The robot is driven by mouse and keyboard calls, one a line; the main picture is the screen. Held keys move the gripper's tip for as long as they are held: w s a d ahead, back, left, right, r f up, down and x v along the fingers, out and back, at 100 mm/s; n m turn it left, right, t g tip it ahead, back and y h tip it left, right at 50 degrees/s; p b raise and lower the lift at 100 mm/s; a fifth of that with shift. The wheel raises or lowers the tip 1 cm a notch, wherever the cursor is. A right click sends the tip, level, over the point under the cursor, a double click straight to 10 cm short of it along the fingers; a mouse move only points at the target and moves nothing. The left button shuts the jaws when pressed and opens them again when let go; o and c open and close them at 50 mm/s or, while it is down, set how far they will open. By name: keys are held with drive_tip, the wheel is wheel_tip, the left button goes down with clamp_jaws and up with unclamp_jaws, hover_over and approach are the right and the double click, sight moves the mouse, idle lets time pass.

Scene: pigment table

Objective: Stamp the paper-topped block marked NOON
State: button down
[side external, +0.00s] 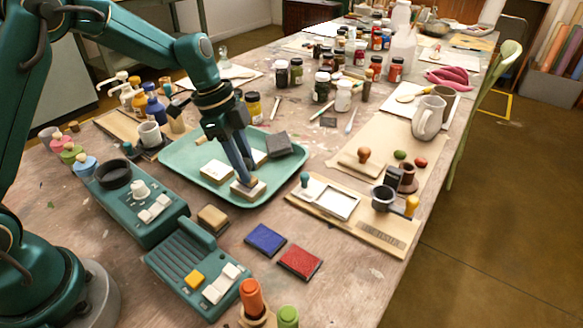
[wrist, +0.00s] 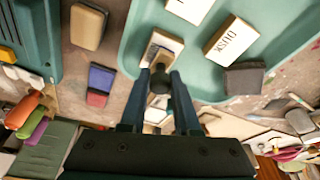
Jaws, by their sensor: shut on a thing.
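My gripper (side external: 246,180) is shut on a small dark round-topped thing (wrist: 160,80), seemingly a stamp handle, in the wrist view. It stands over a paper-topped block (side external: 258,194) at the front edge of the green tray (side external: 185,185). That block also shows in the wrist view (wrist: 172,42), its marking partly covered and unreadable. I cannot tell whether the held thing touches the paper. A second block marked DUSK (wrist: 232,40) lies in the tray. Another paper-topped block (wrist: 188,6) is cut off by the wrist view's top edge, its marking unreadable.
A dark grey block (side external: 279,145) lies in the tray's far right. A blue pad (side external: 265,238) and a red pad (side external: 299,262) lie in front of the tray. A tan block (side external: 212,218) and teal devices (side external: 195,270) are at the left. A wooden board (side external: 355,215) lies right.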

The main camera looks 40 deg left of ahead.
drive_tip(key=shift+f, duration=0.45)
idle(1.1)
drive_tip(key=shift+r, duration=3.6)
